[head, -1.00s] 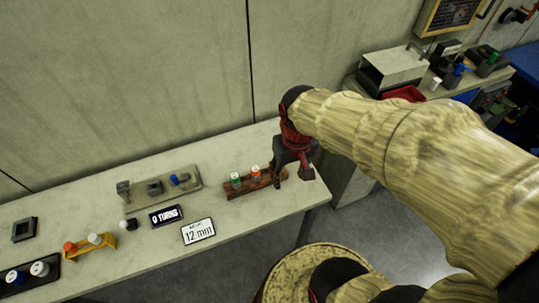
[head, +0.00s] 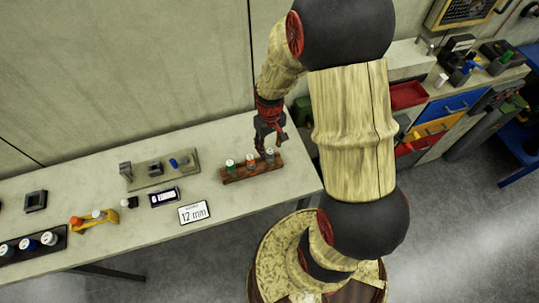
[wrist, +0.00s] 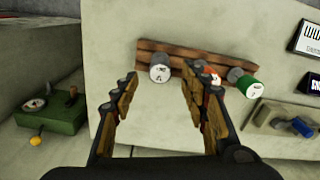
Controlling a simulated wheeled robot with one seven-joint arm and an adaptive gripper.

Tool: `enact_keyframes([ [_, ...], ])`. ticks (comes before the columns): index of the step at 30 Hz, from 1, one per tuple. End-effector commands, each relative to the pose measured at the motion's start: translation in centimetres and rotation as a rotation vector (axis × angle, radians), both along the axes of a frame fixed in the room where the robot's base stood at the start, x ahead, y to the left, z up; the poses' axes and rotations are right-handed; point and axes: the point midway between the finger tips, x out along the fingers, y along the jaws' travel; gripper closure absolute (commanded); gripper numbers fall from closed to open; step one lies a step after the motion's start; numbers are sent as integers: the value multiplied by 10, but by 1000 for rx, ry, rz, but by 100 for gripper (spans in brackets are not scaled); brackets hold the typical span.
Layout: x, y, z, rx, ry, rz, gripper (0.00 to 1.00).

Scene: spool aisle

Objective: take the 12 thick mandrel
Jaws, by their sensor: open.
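A brown wooden rack (head: 240,176) on the bench holds three upright mandrels with coloured tops. These are a green one (head: 230,163), an orange-red one (head: 251,161) and a grey-white one (head: 270,154). The rack also shows in the wrist view (wrist: 150,46). The marks on the tops are too small to read, so I cannot tell which is the 12. My gripper (head: 269,138) is open and empty near the rack's right end. In the wrist view, the grey-white mandrel (wrist: 160,72) appears between the open fingers (wrist: 158,82). The right finger partly hides the red one (wrist: 211,73).
A card reading 12 mm (head: 194,212) and a dark display (head: 164,197) lie left of the rack. A grey fixture with a blue part (head: 160,168) stands behind them. A yellow stand (head: 92,220) and a dark tray of spools (head: 30,245) are farther left.

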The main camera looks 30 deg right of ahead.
Motion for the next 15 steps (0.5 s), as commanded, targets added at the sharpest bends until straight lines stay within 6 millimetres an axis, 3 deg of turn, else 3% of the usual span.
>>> enact_keyframes([
  [10, -1, 0, -42, 1, 3, 0, 55],
  [15, 0, -1, -51, 0, -1, 0, 55],
])
